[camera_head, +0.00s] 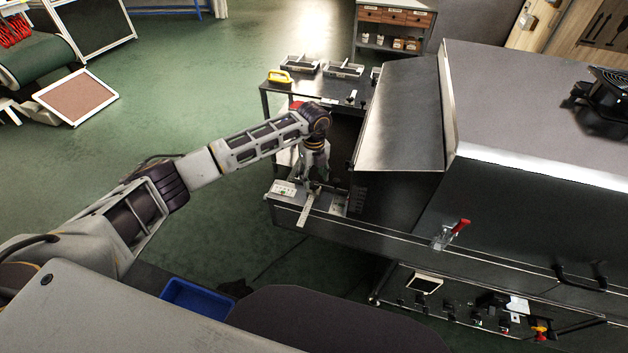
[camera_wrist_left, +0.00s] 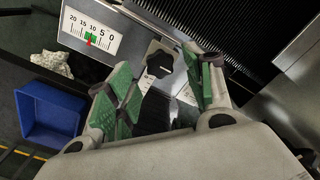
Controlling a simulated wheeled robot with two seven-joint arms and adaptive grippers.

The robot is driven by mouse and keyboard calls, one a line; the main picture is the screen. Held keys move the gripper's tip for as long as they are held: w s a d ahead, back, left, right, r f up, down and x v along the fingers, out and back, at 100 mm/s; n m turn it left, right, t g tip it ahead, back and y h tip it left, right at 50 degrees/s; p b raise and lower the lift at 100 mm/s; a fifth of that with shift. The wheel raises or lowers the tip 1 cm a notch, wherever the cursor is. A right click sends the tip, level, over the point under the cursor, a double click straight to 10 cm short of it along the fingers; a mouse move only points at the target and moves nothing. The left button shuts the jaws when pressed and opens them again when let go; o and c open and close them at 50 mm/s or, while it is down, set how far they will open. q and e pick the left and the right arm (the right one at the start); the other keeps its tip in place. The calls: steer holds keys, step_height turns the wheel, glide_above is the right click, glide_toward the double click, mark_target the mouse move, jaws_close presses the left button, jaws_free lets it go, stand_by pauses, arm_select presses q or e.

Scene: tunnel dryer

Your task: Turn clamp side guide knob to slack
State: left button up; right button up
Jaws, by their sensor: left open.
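The clamp knob (camera_wrist_left: 159,66) is black with a white pointer line and sits on a light metal plate. In the left wrist view it shows between the fingertips of my left gripper (camera_wrist_left: 158,72). The green-padded fingers are open, one on either side of the knob; I cannot tell whether they touch it. In the head view my left gripper (camera_head: 317,182) points down over the side guide at the dryer's infeed end, and the knob is hidden there. A white scale plate (camera_wrist_left: 90,34) marked 20 to 0 has a green band and a red pointer near 10.
The dryer's slanted metal hood (camera_head: 400,115) stands right of my left gripper. A dark ribbed belt (camera_wrist_left: 215,30) runs beside the guide plate. A blue bin (camera_wrist_left: 50,112) stands lower down. A side table (camera_head: 310,85) with trays and a yellow item is behind.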

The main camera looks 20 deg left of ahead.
mark_target(314, 184)
arm_select(q)
step_height(314, 184, up, 9)
stand_by(0.5)
stand_by(0.5)
